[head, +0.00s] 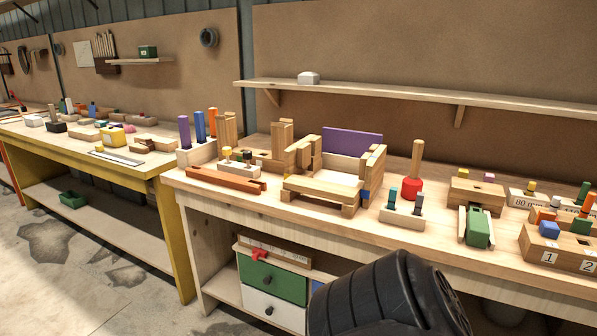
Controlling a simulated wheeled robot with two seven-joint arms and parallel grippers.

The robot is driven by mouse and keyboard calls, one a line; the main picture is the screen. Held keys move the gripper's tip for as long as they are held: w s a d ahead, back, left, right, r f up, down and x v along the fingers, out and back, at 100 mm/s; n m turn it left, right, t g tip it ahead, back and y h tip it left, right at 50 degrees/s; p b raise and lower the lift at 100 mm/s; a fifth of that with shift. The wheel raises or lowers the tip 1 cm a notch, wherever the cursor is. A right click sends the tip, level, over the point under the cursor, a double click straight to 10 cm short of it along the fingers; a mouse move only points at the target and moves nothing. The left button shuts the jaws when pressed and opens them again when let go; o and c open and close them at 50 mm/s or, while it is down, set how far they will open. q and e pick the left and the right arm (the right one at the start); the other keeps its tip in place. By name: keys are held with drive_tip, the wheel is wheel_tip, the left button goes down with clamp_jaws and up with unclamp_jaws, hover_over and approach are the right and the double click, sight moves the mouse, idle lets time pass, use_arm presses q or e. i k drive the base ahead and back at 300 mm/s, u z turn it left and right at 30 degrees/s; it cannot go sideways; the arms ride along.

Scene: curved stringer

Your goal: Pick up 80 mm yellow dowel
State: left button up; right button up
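A pale block labelled "80 mm" (520,203) stands at the right on the near bench. A short yellow peg (531,187) shows at its top; I cannot tell its length. Other small yellow pieces show on a brown block (463,173) and on a small pale holder (237,168) left of centre. I cannot tell from their size which is the 80 mm dowel. Neither gripper's fingers are in view. A dark rounded part of my arm (375,297) rises at the bottom, in front of the bench's front edge, away from the yellow pieces.
The near bench (420,243) holds a wooden frame assembly (325,190), a red-based mallet (412,188), a green piece in a cradle (477,227) and a numbered block (556,254). A shelf (400,94) runs above. A yellow-legged bench (150,168) stands left.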

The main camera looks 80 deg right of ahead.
sight(531, 189)
drive_tip(key=u, duration=0.1)
drive_tip(key=k, duration=2.65)
drive_tip(key=z, duration=2.7)
drive_tip(key=i, duration=0.5)
drive_tip(key=u, duration=0.05)
